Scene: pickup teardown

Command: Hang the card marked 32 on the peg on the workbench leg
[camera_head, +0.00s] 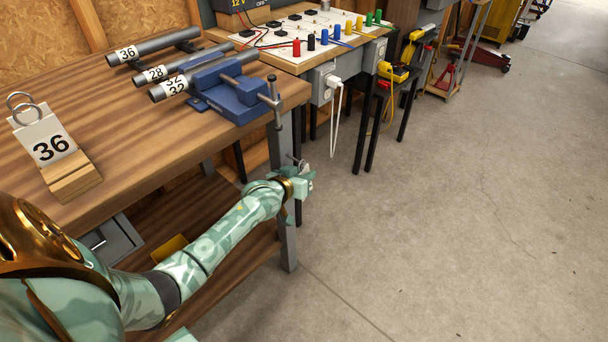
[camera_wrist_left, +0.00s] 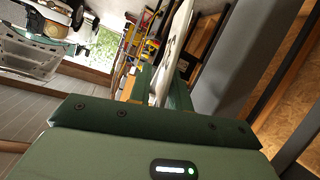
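My left gripper (camera_head: 300,186) is at the grey leg (camera_head: 289,235) of the workbench, just below the tabletop corner. In the left wrist view a white card (camera_wrist_left: 175,45) with a dark mark stands nearly edge-on between the fingers (camera_wrist_left: 160,88), which are shut on it. Its number cannot be read from this angle. A metal ring (camera_head: 299,163) shows just above the gripper, close to the leg. I cannot tell the peg apart there, nor whether the ring is around it. My right gripper is not in view.
A board with coloured terminals (camera_head: 310,32) stands beyond. Concrete floor (camera_head: 450,210) at right is clear.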

